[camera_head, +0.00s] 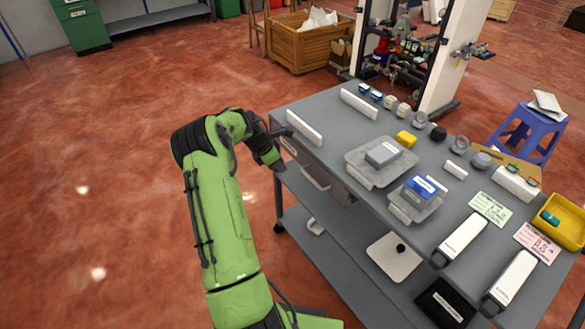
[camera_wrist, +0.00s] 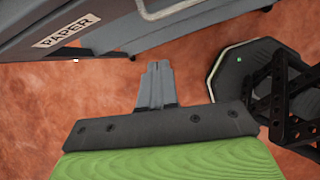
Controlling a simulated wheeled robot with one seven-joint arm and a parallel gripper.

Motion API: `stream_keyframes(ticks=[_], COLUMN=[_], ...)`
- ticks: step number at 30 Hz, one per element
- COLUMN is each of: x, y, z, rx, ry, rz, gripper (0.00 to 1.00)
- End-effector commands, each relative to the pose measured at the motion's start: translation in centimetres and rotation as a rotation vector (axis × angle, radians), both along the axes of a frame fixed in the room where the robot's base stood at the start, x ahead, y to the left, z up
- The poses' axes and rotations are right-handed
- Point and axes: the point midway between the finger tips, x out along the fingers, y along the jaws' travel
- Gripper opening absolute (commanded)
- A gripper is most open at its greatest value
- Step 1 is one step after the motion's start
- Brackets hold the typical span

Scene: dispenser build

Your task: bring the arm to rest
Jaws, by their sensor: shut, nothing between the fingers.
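My green arm (camera_head: 230,230) reaches up from the bottom of the head view and bends at the elbow, its dark wrist folded down beside the left end of the grey table (camera_head: 325,120). My gripper (camera_wrist: 157,68) shows in the wrist view with its two grey fingers together and nothing between them. It points past the table's side, above the reddish floor. In the head view the fingertips are hidden or too small to tell.
A grey edge labelled PAPER (camera_wrist: 68,33) is close to the gripper at upper left in the wrist view. Open floor (camera_head: 90,180) lies left.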

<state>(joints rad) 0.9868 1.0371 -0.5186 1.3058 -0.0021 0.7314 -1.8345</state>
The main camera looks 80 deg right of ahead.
Motion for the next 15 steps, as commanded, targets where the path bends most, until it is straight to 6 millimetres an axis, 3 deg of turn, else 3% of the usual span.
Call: stream_keyframes(ticks=[1, 6, 15], x=[0.8, 1.9, 2.2], y=[0.4, 1.3, 1.5], z=[1.5, 4.3, 5.1], rx=[0.001, 0.003, 0.004], ry=[-0.001, -0.001, -0.001], rz=[0.005, 0.004, 0.003], gripper=[0.0, 0.0, 0.0])
